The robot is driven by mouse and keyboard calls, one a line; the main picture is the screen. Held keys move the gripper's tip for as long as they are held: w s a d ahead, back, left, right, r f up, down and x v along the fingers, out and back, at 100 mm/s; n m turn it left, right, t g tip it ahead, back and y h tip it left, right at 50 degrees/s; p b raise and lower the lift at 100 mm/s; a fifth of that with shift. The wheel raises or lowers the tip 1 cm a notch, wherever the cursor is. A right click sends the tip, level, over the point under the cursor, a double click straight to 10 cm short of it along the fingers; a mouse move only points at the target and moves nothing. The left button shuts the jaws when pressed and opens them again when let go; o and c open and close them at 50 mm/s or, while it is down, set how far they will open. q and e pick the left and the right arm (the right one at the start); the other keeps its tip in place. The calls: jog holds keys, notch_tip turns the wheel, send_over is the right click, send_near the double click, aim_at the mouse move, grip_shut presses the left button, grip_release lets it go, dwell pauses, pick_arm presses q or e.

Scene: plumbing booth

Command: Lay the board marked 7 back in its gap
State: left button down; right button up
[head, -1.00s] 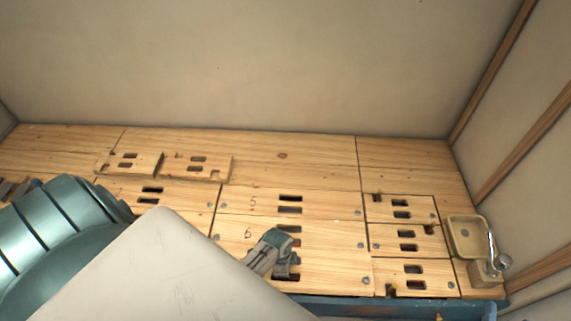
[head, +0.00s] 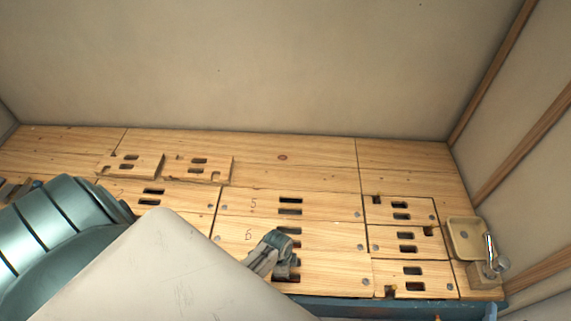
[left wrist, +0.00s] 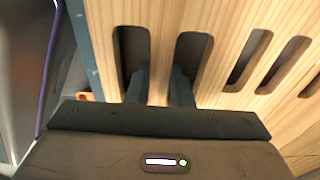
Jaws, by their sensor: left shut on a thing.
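My left gripper (head: 282,268) is over the front board (head: 335,275) in the middle column, in front of the board marked 6 (head: 330,236). No number shows on this front board; my arm covers its left part. In the left wrist view the two fingers (left wrist: 161,88) reach into the board's two slots and are shut on the wooden bridge (left wrist: 160,45) between them. The board looks about level with its neighbour, along the blue bench edge (left wrist: 84,45). I cannot tell whether it is fully seated. My right gripper is not in view.
The board marked 5 (head: 325,204) lies behind 6. Two small notched boards (head: 137,161) (head: 205,164) lie on the back left of the deck. Several notched boards (head: 420,272) are at right, beside a small basin (head: 462,238) with a tap (head: 497,266). Walls close the back and right.

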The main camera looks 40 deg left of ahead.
pick_arm(q)
jog(key=shift+f, duration=0.25)
jog(key=shift+f+b, duration=0.3)
jog(key=shift+f, duration=0.05)
jog(key=shift+f, duration=0.35)
jog(key=shift+f+b, duration=0.3)
jog(key=shift+f, duration=0.05)
jog(key=shift+f, duration=0.25)
jog(key=shift+w+p, duration=0.1)
jog(key=shift+p, duration=0.2)
jog(key=shift+f, duration=0.15)
dwell(0.7)
jog(key=c, duration=1.2)
grip_release()
